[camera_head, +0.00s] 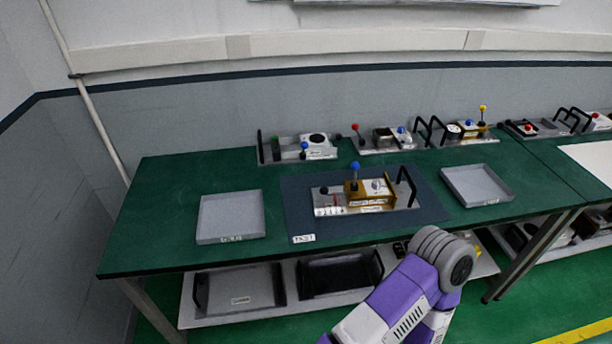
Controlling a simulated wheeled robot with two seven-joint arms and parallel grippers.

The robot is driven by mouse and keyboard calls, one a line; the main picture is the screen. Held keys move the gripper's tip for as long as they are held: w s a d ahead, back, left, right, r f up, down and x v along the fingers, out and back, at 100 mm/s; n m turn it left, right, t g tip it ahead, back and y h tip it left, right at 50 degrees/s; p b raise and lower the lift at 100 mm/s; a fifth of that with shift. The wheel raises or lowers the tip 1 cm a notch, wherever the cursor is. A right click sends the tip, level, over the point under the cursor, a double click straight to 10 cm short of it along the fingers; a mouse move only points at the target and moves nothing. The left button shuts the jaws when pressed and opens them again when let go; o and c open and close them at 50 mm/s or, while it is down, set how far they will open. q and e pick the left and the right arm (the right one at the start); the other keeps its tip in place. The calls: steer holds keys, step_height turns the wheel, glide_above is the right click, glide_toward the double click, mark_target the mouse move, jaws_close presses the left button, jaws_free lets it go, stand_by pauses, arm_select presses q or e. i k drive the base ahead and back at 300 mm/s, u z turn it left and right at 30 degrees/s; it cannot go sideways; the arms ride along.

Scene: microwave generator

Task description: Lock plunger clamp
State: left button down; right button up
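The microwave generator assembly (369,195) sits on a dark mat (430,212) in the middle of the green table. It has a silver base plate, a gold block, and a black handle (405,187) at its right end. A lever with a blue ball knob (355,166) stands upright on it and may be the plunger clamp. A small red part (337,196) is at its left. The clamp's locked state is too small to tell. A purple and white arm of mine reaches in from the bottom right, in front of the table. Neither gripper's fingers can be seen.
Grey trays stand left (231,217) and right (477,185) of the mat. Similar assemblies with colored knobs line the back edge (298,149). A lower shelf holds more trays (238,288). Green table top is clear between the trays and mat.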

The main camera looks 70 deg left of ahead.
mark_target(354, 166)
steer(key=k, duration=0.25)
steer(key=u, duration=1)
